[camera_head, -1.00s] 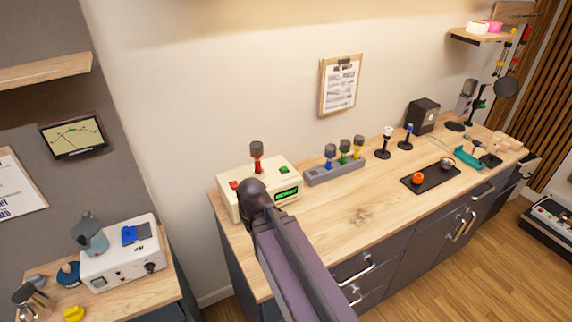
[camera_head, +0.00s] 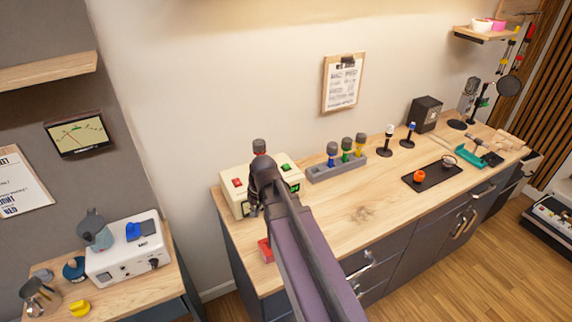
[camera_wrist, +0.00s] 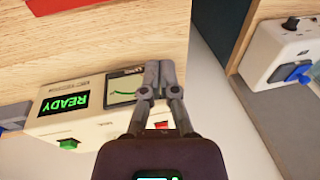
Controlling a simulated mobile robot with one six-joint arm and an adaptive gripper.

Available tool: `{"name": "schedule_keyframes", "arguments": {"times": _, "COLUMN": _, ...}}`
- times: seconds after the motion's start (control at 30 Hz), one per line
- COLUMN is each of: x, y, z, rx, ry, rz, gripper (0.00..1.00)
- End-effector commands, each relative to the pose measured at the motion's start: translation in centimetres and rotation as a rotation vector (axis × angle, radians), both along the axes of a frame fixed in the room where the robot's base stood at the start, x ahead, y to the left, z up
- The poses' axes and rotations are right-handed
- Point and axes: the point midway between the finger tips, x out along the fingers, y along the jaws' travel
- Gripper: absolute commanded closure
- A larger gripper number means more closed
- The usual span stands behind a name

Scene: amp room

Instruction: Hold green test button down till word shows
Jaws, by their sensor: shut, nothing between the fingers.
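The cream test box (camera_head: 232,200) stands at the left end of the wooden bench, with a red button (camera_head: 237,183) and a green button (camera_head: 284,168) on top. In the wrist view the box (camera_wrist: 100,122) appears inverted; its green button (camera_wrist: 69,143) stands up, not touched by my fingers. Its lit display (camera_wrist: 65,103) reads READY in green. A second screen (camera_wrist: 122,88) shows a green curve. My gripper (camera_wrist: 159,68) is shut and empty, over the box's front near that screen. In the head view my arm hides part of the box and most of its display.
A dark knob (camera_head: 259,146) rises at the box's back. A grey rack (camera_head: 335,172) with blue, green and yellow-topped pieces stands right of it. A red item (camera_head: 265,250) lies near the bench's front edge. The bench middle is clear. A white device (camera_head: 125,250) stands on the left table.

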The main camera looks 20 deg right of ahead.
Motion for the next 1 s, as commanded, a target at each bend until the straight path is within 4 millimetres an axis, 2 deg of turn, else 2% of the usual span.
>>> {"name": "schedule_keyframes", "arguments": {"times": 0.03, "x": 2.2, "y": -1.2, "z": 0.9, "rx": 0.033, "ry": -0.023, "rz": -0.01, "gripper": 1.0}}
{"name": "schedule_keyframes", "arguments": {"times": 0.2, "x": 7.6, "y": -5.2, "z": 3.1, "rx": 0.151, "ry": -0.133, "rz": -0.034, "gripper": 1.0}}
{"name": "schedule_keyframes", "arguments": {"times": 0.4, "x": 13.4, "y": -11.4, "z": 6.1, "rx": 0.265, "ry": -0.286, "rz": -0.075, "gripper": 1.0}}
{"name": "schedule_keyframes", "arguments": {"times": 0.5, "x": 15.6, "y": -14.5, "z": 7.6, "rx": 0.307, "ry": -0.358, "rz": -0.098, "gripper": 1.0}}
{"name": "schedule_keyframes", "arguments": {"times": 0.6, "x": 17.1, "y": -17.1, "z": 8.7, "rx": 0.335, "ry": -0.416, "rz": -0.117, "gripper": 1.0}}
{"name": "schedule_keyframes", "arguments": {"times": 0.73, "x": 18.1, "y": -19.3, "z": 9.6, "rx": 0.355, "ry": -0.466, "rz": -0.132, "gripper": 1.0}}
{"name": "schedule_keyframes", "arguments": {"times": 1.0, "x": 18.5, "y": -20.3, "z": 10.0, "rx": 0.365, "ry": -0.492, "rz": -0.14, "gripper": 1.0}}
